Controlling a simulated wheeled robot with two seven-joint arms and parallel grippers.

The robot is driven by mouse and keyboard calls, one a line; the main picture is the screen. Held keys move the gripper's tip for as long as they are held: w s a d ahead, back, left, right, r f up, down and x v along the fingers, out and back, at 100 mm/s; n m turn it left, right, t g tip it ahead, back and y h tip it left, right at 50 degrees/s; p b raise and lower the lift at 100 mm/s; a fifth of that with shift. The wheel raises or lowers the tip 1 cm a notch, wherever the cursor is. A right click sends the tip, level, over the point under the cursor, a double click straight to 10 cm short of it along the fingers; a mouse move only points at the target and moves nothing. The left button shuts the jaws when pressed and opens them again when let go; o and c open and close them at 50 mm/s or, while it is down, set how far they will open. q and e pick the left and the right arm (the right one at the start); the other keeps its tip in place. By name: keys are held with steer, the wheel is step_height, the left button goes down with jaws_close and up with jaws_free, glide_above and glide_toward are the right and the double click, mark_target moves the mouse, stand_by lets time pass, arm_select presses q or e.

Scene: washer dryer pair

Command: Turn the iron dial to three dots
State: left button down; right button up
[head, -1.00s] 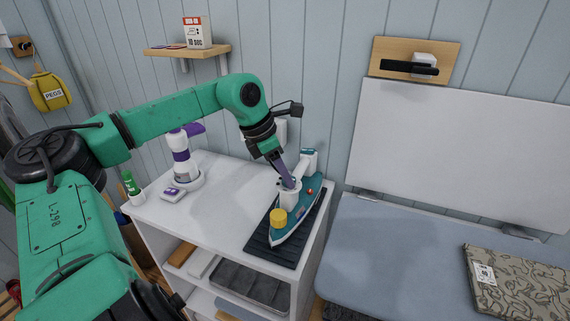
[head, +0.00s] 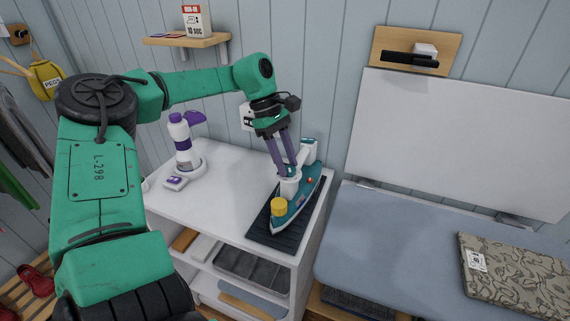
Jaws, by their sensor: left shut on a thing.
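The iron (head: 301,208), teal and white with a yellow cap (head: 279,206) near its front, lies on a dark ribbed mat (head: 272,238) on top of a white shelf unit. My left gripper (head: 289,173) points down over the iron. Its two purple fingers are shut on the iron dial, at the top of the white post (head: 289,188) in front of the handle. The dial is mostly hidden between the fingertips, so its dots cannot be read. My right gripper is not in view.
A white and purple bottle (head: 183,146) stands at the back left of the white unit (head: 222,200). The unit's middle top is clear. A blue ironing board (head: 390,240) with a folded patterned cloth (head: 515,275) is on the right. A small wall shelf (head: 187,40) hangs behind.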

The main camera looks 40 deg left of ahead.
arm_select(q)
steer(key=m+g, duration=0.1)
steer(key=m, duration=0.1)
steer(key=shift+w+m, duration=0.15)
steer(key=shift+m, duration=0.25)
steer(key=shift+w+d+m+g, duration=0.1)
steer(key=shift+m+g, duration=0.6)
steer(key=shift+m, duration=0.9)
steer(key=shift+y, duration=0.3)
steer(key=shift+c, duration=2.2)
jaws_free()
steer(key=shift+r, duration=0.1)
